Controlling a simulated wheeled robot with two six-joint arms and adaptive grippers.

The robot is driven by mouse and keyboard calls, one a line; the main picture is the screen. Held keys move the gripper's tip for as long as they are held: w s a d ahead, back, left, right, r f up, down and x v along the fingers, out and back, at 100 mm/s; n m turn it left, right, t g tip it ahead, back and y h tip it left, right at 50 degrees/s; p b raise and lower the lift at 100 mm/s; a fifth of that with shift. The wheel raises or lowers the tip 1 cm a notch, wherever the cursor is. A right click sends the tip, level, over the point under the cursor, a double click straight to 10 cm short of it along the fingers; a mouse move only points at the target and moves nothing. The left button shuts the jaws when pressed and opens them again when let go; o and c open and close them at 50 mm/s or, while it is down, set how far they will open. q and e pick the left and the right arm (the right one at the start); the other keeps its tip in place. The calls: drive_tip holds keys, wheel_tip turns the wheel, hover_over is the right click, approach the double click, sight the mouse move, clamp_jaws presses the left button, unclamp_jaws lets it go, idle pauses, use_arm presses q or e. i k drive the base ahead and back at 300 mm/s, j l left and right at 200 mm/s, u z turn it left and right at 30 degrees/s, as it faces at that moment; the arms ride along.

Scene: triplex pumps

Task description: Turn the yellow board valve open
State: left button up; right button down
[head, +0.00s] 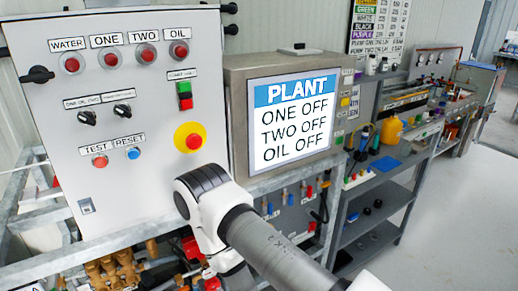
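A board with a row of small lever valves (284,197) sits under the plant screen, right of my arm. I can make out blue and red handles on it. I cannot pick out a yellow handle there; my arm covers part of the area below and to the left. One of my white and grey arms comes in from the lower right and bends in front of the control cabinet. Neither gripper shows in the head view.
A grey control cabinet (140,190) with lamps, switches and a yellow-ringed red stop button (193,141) stands at left. The screen (292,122) reads ONE OFF, TWO OFF, OIL OFF. Brass pump parts (108,268) lie below. A cluttered bench (385,172) runs right; the floor (465,215) beside it is clear.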

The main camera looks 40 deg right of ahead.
sight(323, 186)
drive_tip(key=z, duration=1.7)
drive_tip(key=i+l, duration=0.15)
drive_tip(key=l, duration=0.15)
drive_tip(key=i+l+u, duration=0.15)
drive_tip(key=l, duration=0.2)
drive_tip(key=i+l, duration=0.15)
drive_tip(key=l, duration=0.15)
drive_tip(key=i+l+u, duration=0.1)
drive_tip(key=l, duration=0.25)
